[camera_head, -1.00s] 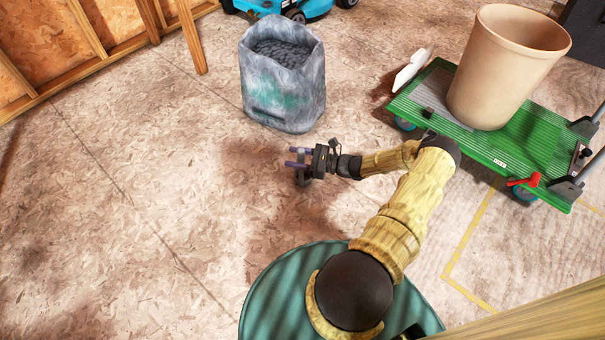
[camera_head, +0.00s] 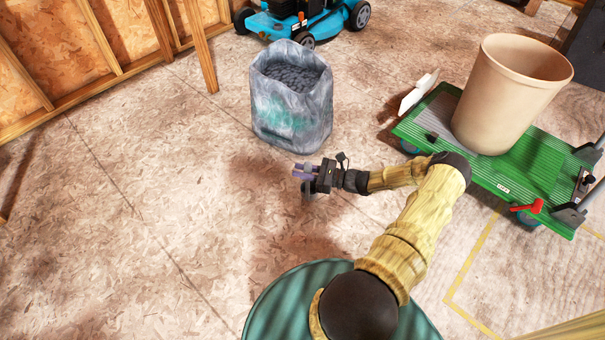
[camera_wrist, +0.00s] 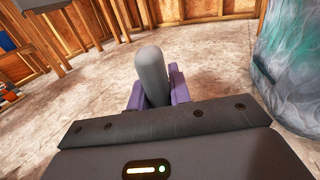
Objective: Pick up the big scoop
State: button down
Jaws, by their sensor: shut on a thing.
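My gripper (camera_head: 305,171) is in the middle of the head view, below the grey bag, with its purple fingers close together. In the wrist view the fingers (camera_wrist: 158,88) are shut on a grey, round-ended handle (camera_wrist: 152,72), which I take to be the big scoop's. The handle stands up between them. The rest of the scoop is hidden behind the gripper body in the wrist view. In the head view a small grey part (camera_head: 307,192) shows just under the fingers; its shape is too small to tell.
An open bag of dark lumps (camera_head: 291,112) stands just beyond the gripper. A green trolley (camera_head: 535,165) on the right carries a beige bin (camera_head: 508,95); a white flat piece (camera_head: 418,93) is at its left end. A blue mower (camera_head: 300,18) is behind. The left floor is clear.

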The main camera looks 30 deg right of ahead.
notch_tip(320, 180, up, 6)
jog(key=p, duration=0.2)
jog(key=shift+f+p, duration=0.1)
jog(key=shift+p, duration=0.3)
jog(key=c, duration=2)
grip_release()
grip_shut()
jog(key=s+a+r+p, duration=0.2)
jog(key=a+r+p, duration=0.3)
jog(key=r, duration=0.3)
jog(key=s+a+r+p, duration=0.2)
jog(key=a+r+p, duration=0.3)
jog(key=r, duration=0.3)
jog(key=s+a+r+n+g+y+p, duration=0.1)
jog(key=s+a+r+p, duration=0.1)
jog(key=a+r+p, duration=0.3)
notch_tip(320, 180, up, 4)
jog(key=shift+s+f+p, duration=0.1)
jog(key=shift+s+p, duration=0.05)
jog(key=shift+p, duration=0.7)
